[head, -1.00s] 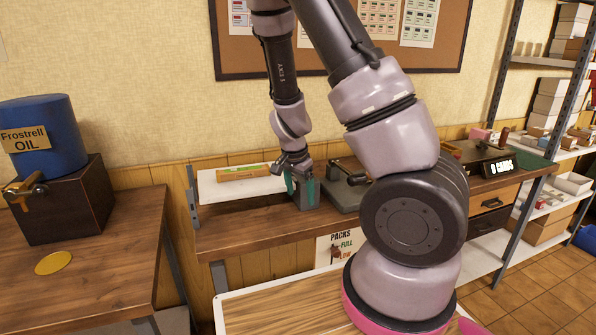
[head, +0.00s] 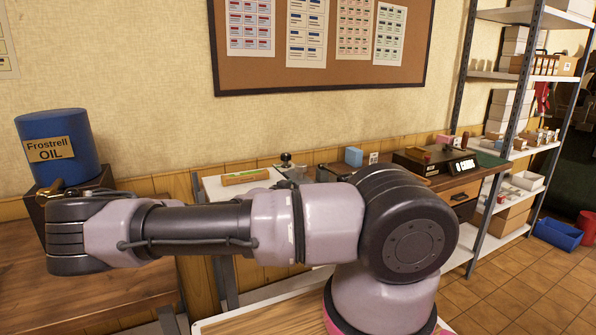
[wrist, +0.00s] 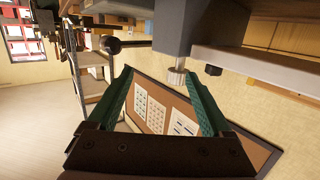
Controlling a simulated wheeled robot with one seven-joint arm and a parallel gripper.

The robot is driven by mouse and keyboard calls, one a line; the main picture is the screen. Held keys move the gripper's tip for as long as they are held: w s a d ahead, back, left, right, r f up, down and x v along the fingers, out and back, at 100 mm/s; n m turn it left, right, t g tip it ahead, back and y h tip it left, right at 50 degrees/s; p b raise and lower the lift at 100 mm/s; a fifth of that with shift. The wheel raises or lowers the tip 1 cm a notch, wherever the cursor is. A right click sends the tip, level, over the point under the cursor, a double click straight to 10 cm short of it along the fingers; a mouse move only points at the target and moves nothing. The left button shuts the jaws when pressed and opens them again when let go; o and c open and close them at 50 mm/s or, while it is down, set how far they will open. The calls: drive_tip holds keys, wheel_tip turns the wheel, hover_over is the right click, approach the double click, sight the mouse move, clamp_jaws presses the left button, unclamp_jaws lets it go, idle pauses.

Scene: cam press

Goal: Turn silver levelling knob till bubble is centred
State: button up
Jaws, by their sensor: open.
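In the wrist view a silver knurled knob (wrist: 177,77) sits on the end of a grey block (wrist: 176,35). In the head view my arm hides my gripper and the knob. A yellow bar (head: 245,176), perhaps a level, lies on a white slab (head: 212,190) on the bench. No bubble can be made out in either view.
A dark ball-ended lever (wrist: 112,45) stands near the left fingertip. On the bench are a blue box (head: 354,156) and a dark device (head: 436,160) with a lit display. A blue oil drum (head: 58,143) stands at left. Shelving (head: 505,90) stands at right.

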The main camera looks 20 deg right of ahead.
sight(299, 169)
drive_tip(key=w+d+r, duration=0.1)
drive_tip(key=w, duration=0.2)
drive_tip(key=w+d+t, duration=0.1)
drive_tip(key=w+d, duration=0.1)
drive_tip(key=w, duration=0.1)
drive_tip(key=w+d+r+n+t, duration=0.1)
drive_tip(key=w+d, duration=0.1)
drive_tip(key=w, duration=0.1)
drive_tip(key=shift+w+d+r, duration=0.25)
drive_tip(key=shift+w+r, duration=0.05)
drive_tip(key=shift+w, duration=0.05)
clamp_jaws()
